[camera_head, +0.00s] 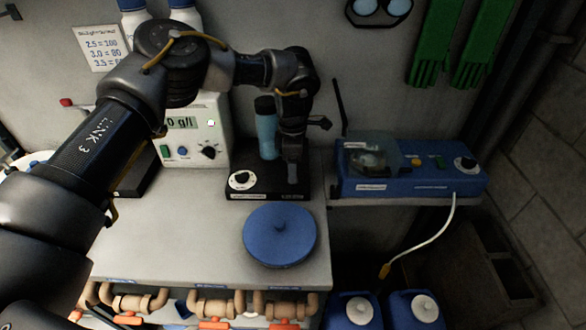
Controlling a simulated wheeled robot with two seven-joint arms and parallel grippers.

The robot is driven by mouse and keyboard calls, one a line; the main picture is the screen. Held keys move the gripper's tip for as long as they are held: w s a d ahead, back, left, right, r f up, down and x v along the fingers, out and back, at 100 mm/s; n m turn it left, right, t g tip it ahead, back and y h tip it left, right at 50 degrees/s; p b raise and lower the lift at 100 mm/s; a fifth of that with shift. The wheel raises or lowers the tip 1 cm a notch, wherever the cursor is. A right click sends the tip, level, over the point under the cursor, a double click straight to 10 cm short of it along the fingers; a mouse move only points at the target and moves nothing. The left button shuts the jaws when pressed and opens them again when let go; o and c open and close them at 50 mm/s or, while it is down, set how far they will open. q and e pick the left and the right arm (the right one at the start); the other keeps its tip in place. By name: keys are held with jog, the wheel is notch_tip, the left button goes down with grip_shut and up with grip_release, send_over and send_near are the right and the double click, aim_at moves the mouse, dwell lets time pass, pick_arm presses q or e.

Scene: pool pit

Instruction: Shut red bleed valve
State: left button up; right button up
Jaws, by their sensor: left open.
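A small red knob (66,102) on a dark stem shows at the left, partly cut off by my left arm. Along the bottom edge, tan pipes (215,307) carry orange-red handles (214,324), cut off by the picture edge. I cannot tell for sure which of these is the red bleed valve. My left gripper (292,178) points down over the black device on the bench, well away from the red knob and above the pipes. It is open, with nothing seen between its fingers. My right gripper is out of view.
The grey bench (175,235) has clear room at the left front. A blue round lid (281,236) lies near its right edge.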

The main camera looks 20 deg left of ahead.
pick_arm(q)
notch_tip(320, 180, up, 9)
jog(key=b, duration=0.1)
dwell(0.4)
